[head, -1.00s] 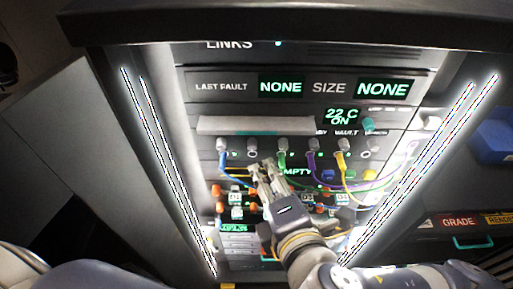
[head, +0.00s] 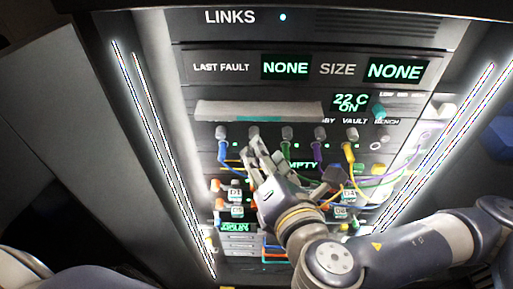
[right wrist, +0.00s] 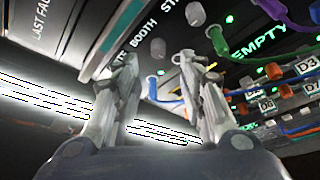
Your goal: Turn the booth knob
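The booth knob (head: 253,132) is a small grey knob, second from the left in a row of several knobs on the panel. In the right wrist view the knob (right wrist: 158,48) shows beside the BOOTH label, above an empty socket. My right gripper (head: 262,154) is just below the knob in the head view. In the right wrist view its two fingers (right wrist: 158,60) are apart, with the knob seen in the gap between them. I see no contact. My left gripper is out of view.
Blue (head: 222,152), green (head: 286,152), purple (head: 318,152) and yellow (head: 348,152) plugs with cables hang under neighbouring knobs. A pale ledge (head: 258,110) juts out above the row. Lit strips (head: 160,150) line the cabinet sides.

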